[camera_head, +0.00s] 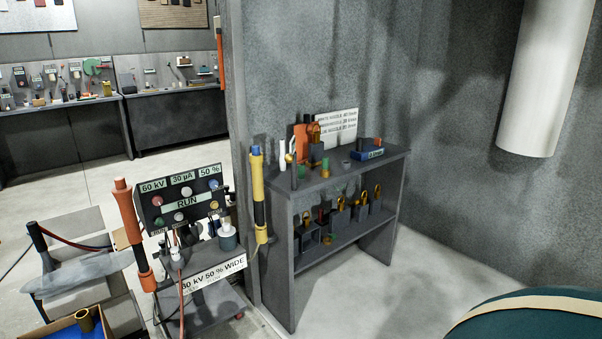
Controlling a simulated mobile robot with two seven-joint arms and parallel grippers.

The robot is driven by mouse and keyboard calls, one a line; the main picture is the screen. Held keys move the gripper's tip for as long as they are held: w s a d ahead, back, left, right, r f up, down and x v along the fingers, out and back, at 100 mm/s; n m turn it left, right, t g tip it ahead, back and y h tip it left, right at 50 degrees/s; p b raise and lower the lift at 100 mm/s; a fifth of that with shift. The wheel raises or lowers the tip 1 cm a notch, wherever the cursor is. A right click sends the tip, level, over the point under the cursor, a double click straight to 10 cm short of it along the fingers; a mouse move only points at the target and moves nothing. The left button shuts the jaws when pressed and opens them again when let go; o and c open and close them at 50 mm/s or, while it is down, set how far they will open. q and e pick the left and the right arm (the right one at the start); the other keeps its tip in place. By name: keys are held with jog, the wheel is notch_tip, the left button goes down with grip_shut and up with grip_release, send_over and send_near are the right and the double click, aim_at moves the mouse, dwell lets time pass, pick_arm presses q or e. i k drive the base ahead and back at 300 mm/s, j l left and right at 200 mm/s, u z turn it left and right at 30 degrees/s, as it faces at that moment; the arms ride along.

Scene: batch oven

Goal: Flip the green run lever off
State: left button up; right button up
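A dark control box (148,212) stands on a small cart at the lower left. Its face has lit readouts of 60 kV, 30 µA and 50 %, several coloured knobs and a pale green RUN plate (187,202). I cannot make out clearly which part is the green run lever or which way it points. Bottles and small items in front hide the lower edge of the box. Neither of my grippers is in view.
An orange upright handle (128,215) and a yellow-black one (258,195) flank the box. A grey shelf table (288,222) holding small parts stands to the right. A blue-lined tray (65,328) sits lower left.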

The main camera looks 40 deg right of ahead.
aim_at(159, 221)
jog(key=i+j+u, duration=0.15)
jog(key=i+u, duration=0.15)
jog(key=i, duration=0.2)
jog(key=i+u, duration=0.3)
jog(key=i, duration=0.2)
jog(key=i+l, duration=0.25)
jog(key=i, duration=0.2)
